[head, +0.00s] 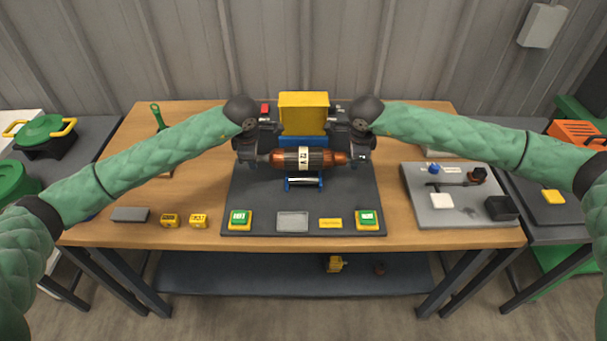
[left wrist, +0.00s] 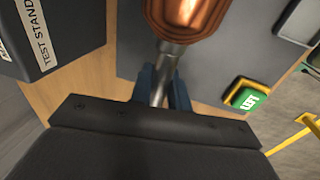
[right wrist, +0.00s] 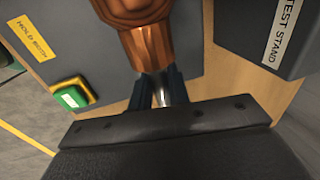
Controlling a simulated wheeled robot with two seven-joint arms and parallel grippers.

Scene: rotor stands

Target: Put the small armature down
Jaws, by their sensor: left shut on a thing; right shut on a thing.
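The small armature (head: 303,158), copper-wound with a pale labelled middle, lies level across the dark mat (head: 350,195). My left gripper (head: 255,158) is shut on its left shaft end, and the steel shaft shows between blue fingers (left wrist: 162,85) in the left wrist view. My right gripper (head: 354,158) is shut on the right shaft end, also seen between the fingers (right wrist: 160,88) in the right wrist view. A low blue cradle (head: 304,184) stands just in front of and below the armature. I cannot tell whether they touch.
Behind the armature stands a test stand with a yellow box (head: 304,112). Green buttons (head: 240,219) (head: 367,219), a grey plate (head: 292,221) and a yellow label (head: 330,223) line the mat's front. A grey tray (head: 460,215) with small parts is at right; yellow blocks (head: 170,220) are at left.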

